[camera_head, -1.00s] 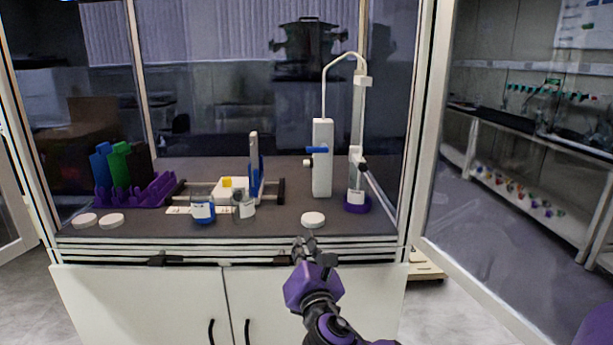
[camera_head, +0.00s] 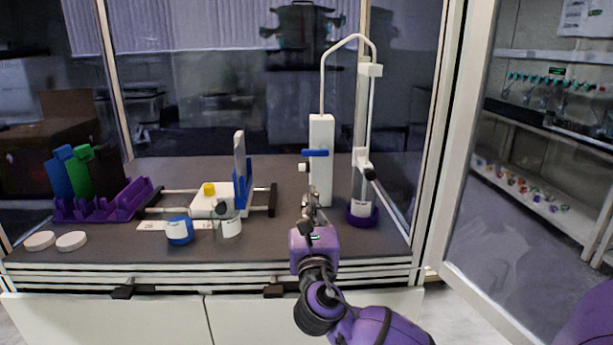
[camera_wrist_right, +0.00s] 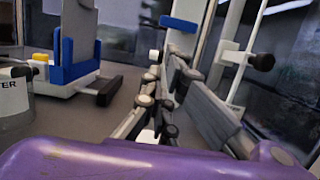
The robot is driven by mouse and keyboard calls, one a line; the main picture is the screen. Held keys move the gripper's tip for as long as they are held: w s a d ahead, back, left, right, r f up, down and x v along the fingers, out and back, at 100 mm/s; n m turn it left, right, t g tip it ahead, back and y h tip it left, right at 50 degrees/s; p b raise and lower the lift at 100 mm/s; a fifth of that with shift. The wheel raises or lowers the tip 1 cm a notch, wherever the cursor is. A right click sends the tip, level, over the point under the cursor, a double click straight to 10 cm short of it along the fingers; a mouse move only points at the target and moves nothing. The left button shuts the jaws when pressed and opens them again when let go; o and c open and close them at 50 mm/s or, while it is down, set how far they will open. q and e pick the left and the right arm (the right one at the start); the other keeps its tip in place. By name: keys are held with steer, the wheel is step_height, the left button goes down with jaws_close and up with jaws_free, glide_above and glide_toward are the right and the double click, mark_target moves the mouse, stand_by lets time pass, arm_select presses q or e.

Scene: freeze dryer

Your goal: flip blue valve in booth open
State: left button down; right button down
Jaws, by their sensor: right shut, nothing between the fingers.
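The blue valve (camera_head: 315,153) is a short blue handle lying horizontally across the upper front of a white upright block (camera_head: 321,133) in the booth. It also shows in the right wrist view (camera_wrist_right: 178,23), above my fingers. My right gripper (camera_head: 309,196) is shut and empty, in front of the block and below the valve, apart from it. Its fingers also show in the right wrist view (camera_wrist_right: 172,75), where they cover the lower part of the block. My left gripper is not in view; a purple part at the bottom right corner is unclear.
A glass tube stands in a purple ring base (camera_head: 362,217) right of the block, with a black-tipped stopcock (camera_head: 370,174). To the left are a blue-capped jar (camera_head: 179,231), a clear jar (camera_head: 229,225), a white balance and a purple rack (camera_head: 100,203). The booth's right frame (camera_head: 440,150) stands close by.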

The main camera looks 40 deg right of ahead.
mark_target(315, 151)
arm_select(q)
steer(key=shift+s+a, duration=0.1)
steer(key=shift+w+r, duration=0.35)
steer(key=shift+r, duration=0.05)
arm_select(e)
steer(key=x, duration=1)
steer(key=shift+w, duration=0.1)
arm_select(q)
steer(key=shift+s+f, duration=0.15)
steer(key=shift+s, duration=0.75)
arm_select(e)
steer(key=shift+w+a+r+m, duration=0.15)
steer(key=shift+a+r+m, duration=0.1)
steer(key=shift+m, duration=0.45)
